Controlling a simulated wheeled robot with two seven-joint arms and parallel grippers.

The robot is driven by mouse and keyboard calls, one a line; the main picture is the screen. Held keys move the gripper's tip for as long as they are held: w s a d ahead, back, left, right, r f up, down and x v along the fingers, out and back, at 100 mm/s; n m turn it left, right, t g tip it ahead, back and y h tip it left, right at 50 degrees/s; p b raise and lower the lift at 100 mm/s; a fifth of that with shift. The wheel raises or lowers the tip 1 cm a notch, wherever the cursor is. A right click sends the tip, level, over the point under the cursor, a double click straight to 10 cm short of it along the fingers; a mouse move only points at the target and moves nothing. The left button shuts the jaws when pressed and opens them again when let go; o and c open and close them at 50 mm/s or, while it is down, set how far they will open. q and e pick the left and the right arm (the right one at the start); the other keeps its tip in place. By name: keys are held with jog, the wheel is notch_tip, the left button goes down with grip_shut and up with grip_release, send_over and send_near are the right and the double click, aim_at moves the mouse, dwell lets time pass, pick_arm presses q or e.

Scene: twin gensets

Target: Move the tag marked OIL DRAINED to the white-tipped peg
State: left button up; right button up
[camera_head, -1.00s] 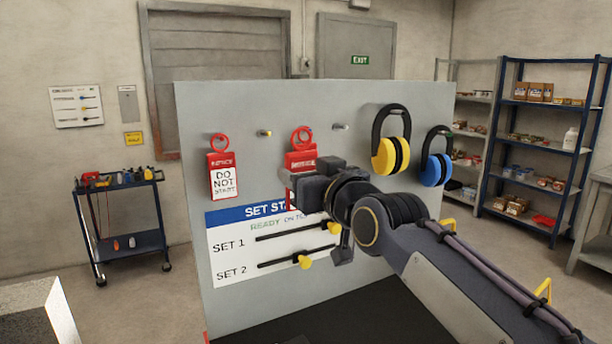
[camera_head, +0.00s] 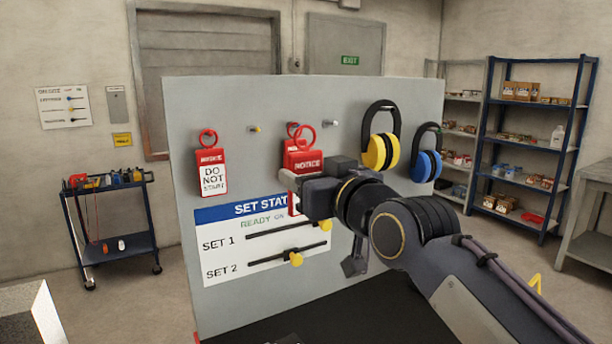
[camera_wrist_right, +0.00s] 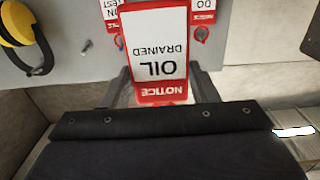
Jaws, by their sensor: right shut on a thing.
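The OIL DRAINED tag (camera_wrist_right: 158,50), white with red NOTICE bands, appears upside down in the right wrist view. My right gripper (camera_wrist_right: 158,85) is shut on it, a finger at each side. In the head view the gripper (camera_head: 292,182) is before the board, and the held tag (camera_head: 307,164) shows its red band and ring; the gripper hides much of it. Another red tag (camera_head: 289,158) hangs behind it, partly covered. The white-tipped peg (camera_head: 335,124) is bare, right of these tags; it also shows in the wrist view (camera_wrist_right: 86,47). My left gripper is out of view.
A DO NOT START tag (camera_head: 213,180) and a bare yellow-tipped peg (camera_head: 254,128) are at left on the grey board (camera_head: 225,105). Yellow earmuffs (camera_head: 376,153) and blue earmuffs (camera_head: 425,165) hang right of the white-tipped peg. The status panel (camera_head: 225,250) is below.

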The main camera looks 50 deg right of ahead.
jog(key=shift+b+v, duration=0.3)
jog(key=shift+v, duration=1.25)
jog(key=shift+w, duration=0.1)
